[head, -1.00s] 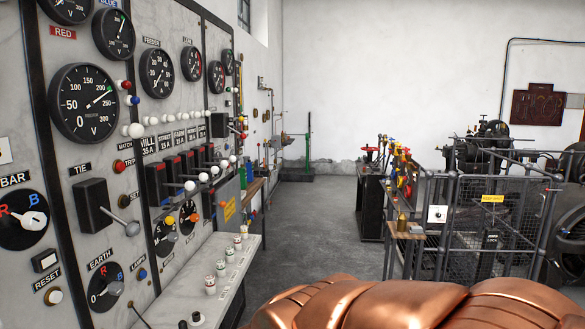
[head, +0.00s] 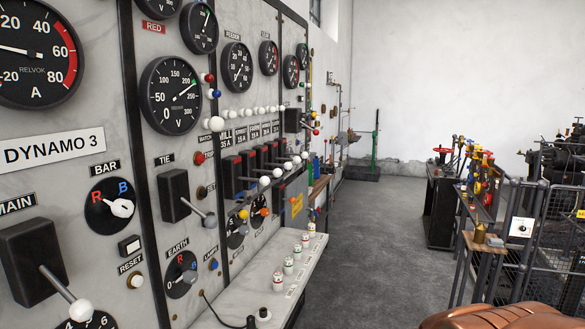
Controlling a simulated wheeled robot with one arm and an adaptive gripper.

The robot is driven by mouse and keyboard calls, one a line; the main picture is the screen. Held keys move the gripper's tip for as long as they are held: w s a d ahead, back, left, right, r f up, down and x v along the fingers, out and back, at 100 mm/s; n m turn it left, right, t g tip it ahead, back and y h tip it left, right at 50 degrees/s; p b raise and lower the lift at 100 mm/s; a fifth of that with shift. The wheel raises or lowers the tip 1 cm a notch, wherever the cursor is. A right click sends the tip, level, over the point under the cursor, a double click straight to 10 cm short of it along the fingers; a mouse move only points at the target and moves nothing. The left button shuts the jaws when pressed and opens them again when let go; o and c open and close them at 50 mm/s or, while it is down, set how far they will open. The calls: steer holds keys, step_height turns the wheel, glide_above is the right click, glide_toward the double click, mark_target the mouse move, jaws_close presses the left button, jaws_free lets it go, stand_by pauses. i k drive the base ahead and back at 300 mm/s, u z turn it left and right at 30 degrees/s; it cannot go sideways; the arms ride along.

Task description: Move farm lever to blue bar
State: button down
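In the head view, a marble switchboard carries a row of black switch boxes with white-knobbed levers, under small plates. The Mill plate (head: 226,138) reads at the near end. The Farm plate (head: 255,131) looks like the third, though its lettering is small. The lever that seems to be below it (head: 289,165) sticks out, its white knob overlapping its neighbours. I cannot tell its exact position. A Bar selector (head: 120,208) has a red R and a blue B. Red and blue balls (head: 215,94) sit beside the voltmeter; nothing visible is labelled blue bar. My gripper is not in view.
A marble shelf (head: 250,290) with several small white insulators juts out below the panel. The Tie lever (head: 208,220) and the Main lever (head: 80,310) project nearer me. A caged machine (head: 545,250) and a wooden stand (head: 483,242) stand right. The grey floor (head: 395,230) between is clear.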

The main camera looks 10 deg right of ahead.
mark_target(288, 166)
steer(key=k, duration=0.45)
steer(key=z, duration=0.4)
steer(key=i, duration=1.6)
steer(key=u, duration=0.65)
